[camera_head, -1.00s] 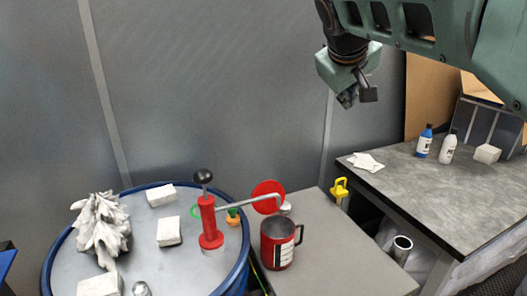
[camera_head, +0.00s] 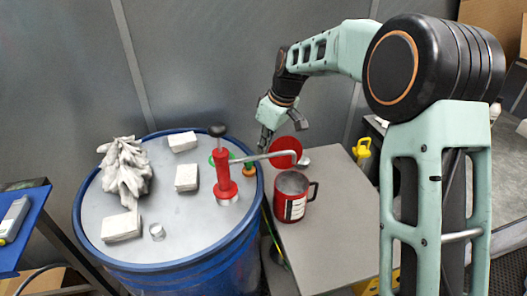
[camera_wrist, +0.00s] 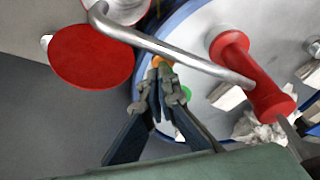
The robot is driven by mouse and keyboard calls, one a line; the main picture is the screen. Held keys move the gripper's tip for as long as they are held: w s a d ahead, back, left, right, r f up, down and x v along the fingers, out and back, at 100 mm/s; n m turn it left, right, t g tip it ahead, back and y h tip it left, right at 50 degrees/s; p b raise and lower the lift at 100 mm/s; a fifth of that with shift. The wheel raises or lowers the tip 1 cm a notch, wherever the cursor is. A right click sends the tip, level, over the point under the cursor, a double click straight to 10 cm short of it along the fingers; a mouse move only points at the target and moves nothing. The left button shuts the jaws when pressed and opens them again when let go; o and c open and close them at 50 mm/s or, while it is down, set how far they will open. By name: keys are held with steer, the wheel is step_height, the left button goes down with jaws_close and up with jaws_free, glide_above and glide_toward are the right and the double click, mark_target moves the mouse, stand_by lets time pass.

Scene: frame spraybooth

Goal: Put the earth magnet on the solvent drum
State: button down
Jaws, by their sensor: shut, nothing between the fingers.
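The solvent drum (camera_head: 115,255), blue with a grey top, stands at left in the head view; its top and blue rim also show in the wrist view (camera_wrist: 200,22). I cannot tell for sure which thing is the earth magnet. A yellow piece with a loop handle (camera_head: 362,150) stands at the far edge of the grey stand, off the drum. A small orange and green item (camera_head: 248,168) is at the drum's right edge. My gripper (camera_head: 266,138) is shut and empty, above the drum's right rim near that item. In the wrist view its fingertips (camera_wrist: 161,82) overlap the orange part.
A red pump (camera_head: 225,190) rises from the drum, its metal spout reaching right past my gripper. White blocks (camera_head: 122,227), a crumpled white heap (camera_head: 124,168) and a small metal cylinder (camera_head: 157,232) occupy the drum top. A red mug (camera_head: 292,195) and red disc (camera_head: 287,148) are at right.

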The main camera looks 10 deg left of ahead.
mark_target(253, 171)
steer(key=p+x, duration=0.1)
steer(key=x, duration=0.7)
steer(key=shift+f, duration=0.35)
steer(key=shift+a, duration=0.1)
steer(key=shift+w+a, duration=0.1)
steer(key=shift+a, duration=0.1)
steer(key=w+a, duration=0.1)
steer(key=a, duration=0.2)
steer(key=w+a, duration=0.2)
steer(key=a, duration=0.2)
steer(key=w+a, duration=0.2)
steer(key=a, duration=0.1)
steer(key=shift+a+p, duration=0.3)
steer(key=shift+a, duration=0.1)
steer(key=shift+r, duration=0.1)
steer(key=p+v, duration=0.4)
steer(key=v, duration=0.6)
